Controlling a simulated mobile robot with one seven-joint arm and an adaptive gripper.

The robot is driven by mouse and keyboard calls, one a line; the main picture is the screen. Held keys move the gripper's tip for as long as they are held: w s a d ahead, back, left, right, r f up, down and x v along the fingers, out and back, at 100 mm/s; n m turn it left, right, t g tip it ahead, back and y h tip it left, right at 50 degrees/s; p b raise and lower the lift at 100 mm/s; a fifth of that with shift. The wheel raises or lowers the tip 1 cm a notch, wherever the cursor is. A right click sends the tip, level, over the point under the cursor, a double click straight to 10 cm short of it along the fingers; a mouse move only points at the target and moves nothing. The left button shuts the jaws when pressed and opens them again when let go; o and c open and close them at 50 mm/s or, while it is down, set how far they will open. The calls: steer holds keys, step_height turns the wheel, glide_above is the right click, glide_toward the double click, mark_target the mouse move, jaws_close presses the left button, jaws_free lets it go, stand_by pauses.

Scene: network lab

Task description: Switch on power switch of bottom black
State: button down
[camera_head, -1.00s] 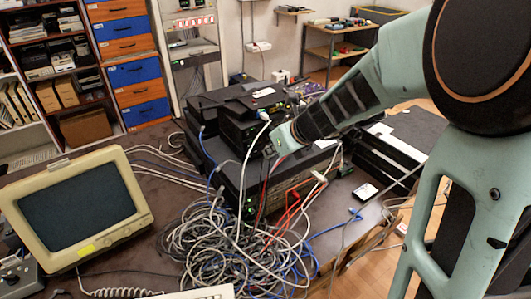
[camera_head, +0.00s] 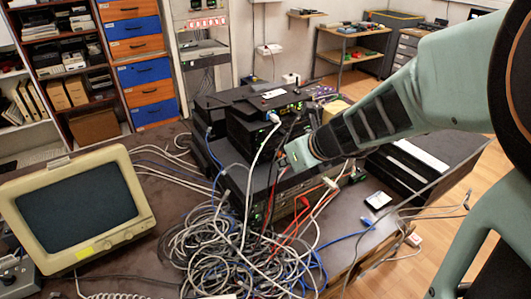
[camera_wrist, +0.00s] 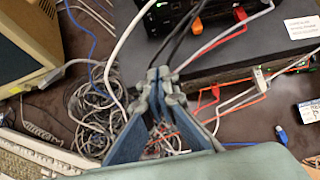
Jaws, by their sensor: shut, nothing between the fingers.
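A stack of black devices stands on the dark table. The bottom black device (camera_head: 232,172) is wide, with small green lights and cables on its front; it also shows in the wrist view (camera_wrist: 245,62). A smaller black device (camera_head: 240,133) sits on it. My gripper (camera_head: 283,160) is in front of the stack, near the bottom device's upper front edge. In the wrist view the fingertips (camera_wrist: 163,84) are together, with nothing between them, close to dark cables. I cannot make out the power switch; cables and my gripper cover part of the front.
A large tangle of cables (camera_head: 235,255) lies in front of the stack. Red, white and black cables hang across the front. A beige monitor (camera_head: 80,210) stands at left. Another black box (camera_head: 425,165) is at right, and a small white-labelled item (camera_head: 377,200) lies near the edge.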

mark_target(257, 161)
steer(key=shift+s+d+f, duration=0.1)
steer(key=shift+s+f, duration=0.05)
steer(key=shift+f, duration=0.05)
stand_by(0.3)
steer(key=b+x, duration=0.4)
steer(key=x, duration=0.6)
steer(key=shift+s+f+b, duration=0.1)
steer(key=shift+s+b, duration=0.05)
steer(key=shift+b, duration=0.15)
steer(key=shift+w+a+p, duration=0.3)
steer(key=shift+w+a, duration=0.35)
steer(key=shift+w, duration=0.35)
steer(key=shift+w+a+f, duration=0.15)
steer(key=shift+w+a, duration=0.35)
steer(key=shift+w, duration=0.3)
steer(key=shift+f+b, duration=0.1)
steer(key=shift+b, duration=0.2)
